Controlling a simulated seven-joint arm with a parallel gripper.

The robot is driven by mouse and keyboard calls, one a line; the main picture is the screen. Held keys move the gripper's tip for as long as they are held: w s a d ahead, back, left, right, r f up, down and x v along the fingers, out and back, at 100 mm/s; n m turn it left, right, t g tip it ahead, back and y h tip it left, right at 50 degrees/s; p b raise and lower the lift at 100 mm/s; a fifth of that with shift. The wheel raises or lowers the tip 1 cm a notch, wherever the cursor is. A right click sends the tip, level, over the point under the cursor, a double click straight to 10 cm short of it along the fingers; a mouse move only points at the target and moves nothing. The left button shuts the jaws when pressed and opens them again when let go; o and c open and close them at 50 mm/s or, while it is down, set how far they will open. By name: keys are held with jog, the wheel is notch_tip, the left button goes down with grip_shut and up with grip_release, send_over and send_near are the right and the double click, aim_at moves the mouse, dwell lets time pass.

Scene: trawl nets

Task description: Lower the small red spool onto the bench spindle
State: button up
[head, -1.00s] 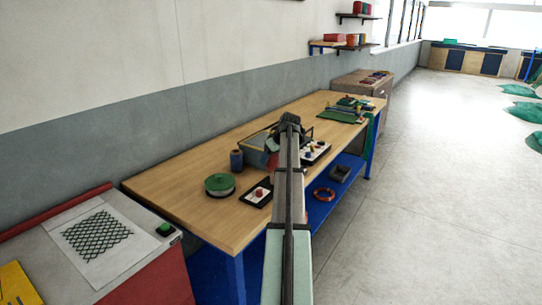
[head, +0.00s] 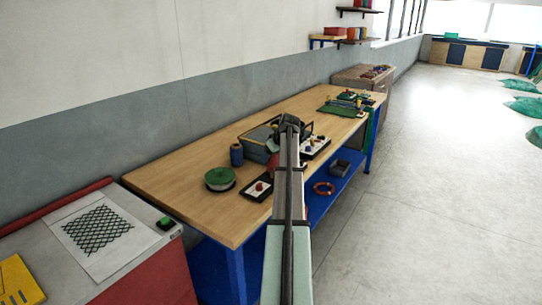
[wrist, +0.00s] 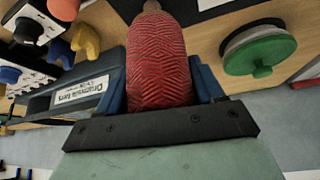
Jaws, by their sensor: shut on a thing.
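My gripper (wrist: 161,85) is shut on the small red spool (wrist: 158,55). In the wrist view its blue fingers press the spool's wound red sides, and a pale tan end shows at the top edge. I cannot clearly identify the bench spindle in either view. A white plate on a black base with a red knob (head: 259,187) lies on the bench (head: 190,205), just left of my arm.
A green-topped reel (head: 219,178) and a dark blue spool (head: 237,155) stand left on the bench. A grey-blue labelled box (wrist: 75,98) is close beside the gripper. A board with coloured knobs (head: 314,146) lies right of my arm. The bench's near left end is clear.

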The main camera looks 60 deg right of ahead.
jog(key=shift+f, duration=0.6)
jog(key=shift+f, duration=0.3)
jog(key=shift+f, duration=0.7)
jog(key=o, duration=1.2)
jog(key=v, duration=1.3)
jog(key=shift+s+r, duration=0.2)
jog(key=shift+r, duration=0.1)
